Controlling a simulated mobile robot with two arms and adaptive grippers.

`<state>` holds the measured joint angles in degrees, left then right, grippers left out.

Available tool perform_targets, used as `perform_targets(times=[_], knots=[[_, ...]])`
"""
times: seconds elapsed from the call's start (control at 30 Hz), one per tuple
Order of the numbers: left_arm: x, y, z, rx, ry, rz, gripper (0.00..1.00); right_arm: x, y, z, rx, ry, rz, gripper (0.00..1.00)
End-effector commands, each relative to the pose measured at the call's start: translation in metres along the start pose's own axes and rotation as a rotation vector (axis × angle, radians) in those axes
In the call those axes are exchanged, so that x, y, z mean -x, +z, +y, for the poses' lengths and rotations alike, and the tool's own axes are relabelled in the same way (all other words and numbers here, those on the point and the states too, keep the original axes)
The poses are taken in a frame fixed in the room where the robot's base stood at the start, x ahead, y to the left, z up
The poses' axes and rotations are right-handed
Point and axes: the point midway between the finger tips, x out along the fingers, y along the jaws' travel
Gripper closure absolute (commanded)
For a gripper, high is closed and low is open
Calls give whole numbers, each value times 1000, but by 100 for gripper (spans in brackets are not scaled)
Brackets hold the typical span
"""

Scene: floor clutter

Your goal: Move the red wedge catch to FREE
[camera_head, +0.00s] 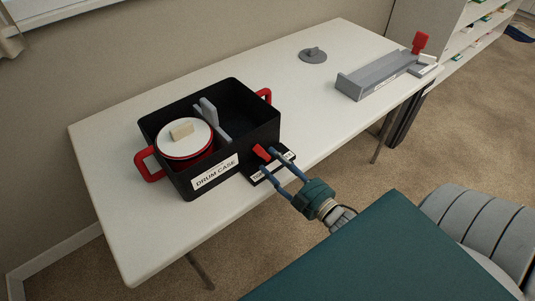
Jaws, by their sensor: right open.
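The red wedge catch (261,153) sits on a small black block with a white label strip (285,158), at the front right corner of the black drum case (246,133). The lettering on the strip is too small to read. My right gripper (261,167) is open, with its two blue fingers reaching in from the lower right. One fingertip is near the catch's right side and the other is over the left end of the labelled block. I cannot tell whether either finger touches the catch. My left gripper is not in view.
The case holds a round red-and-white drum (184,139) and a grey divider (213,117), with red handles at its ends. A grey disc (313,55) and a grey tray (376,76) with a red piece (420,42) lie farther right. The table (300,95) between is clear.

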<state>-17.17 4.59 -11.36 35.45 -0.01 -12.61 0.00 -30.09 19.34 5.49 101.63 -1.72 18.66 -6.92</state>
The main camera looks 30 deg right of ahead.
Motion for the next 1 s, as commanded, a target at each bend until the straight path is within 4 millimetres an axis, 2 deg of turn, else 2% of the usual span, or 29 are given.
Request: perform_targets(times=[0.1, 0.23, 0.6, 0.67, 0.83, 1.0], knots=[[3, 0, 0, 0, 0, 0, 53, -20, -1, 1, 1, 0, 1, 54], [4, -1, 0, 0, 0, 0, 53, -33, -1, 0, 0, 0, 1, 54], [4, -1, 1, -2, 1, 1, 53, -38, 1, 0, 0, -1, -2, 54], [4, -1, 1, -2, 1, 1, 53, -38, 1, 0, 0, -1, -2, 64], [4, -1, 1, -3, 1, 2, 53, -38, 1, -1, 0, -1, -3, 98], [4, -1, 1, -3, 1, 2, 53, -38, 2, -1, 0, -2, -5, 98]])
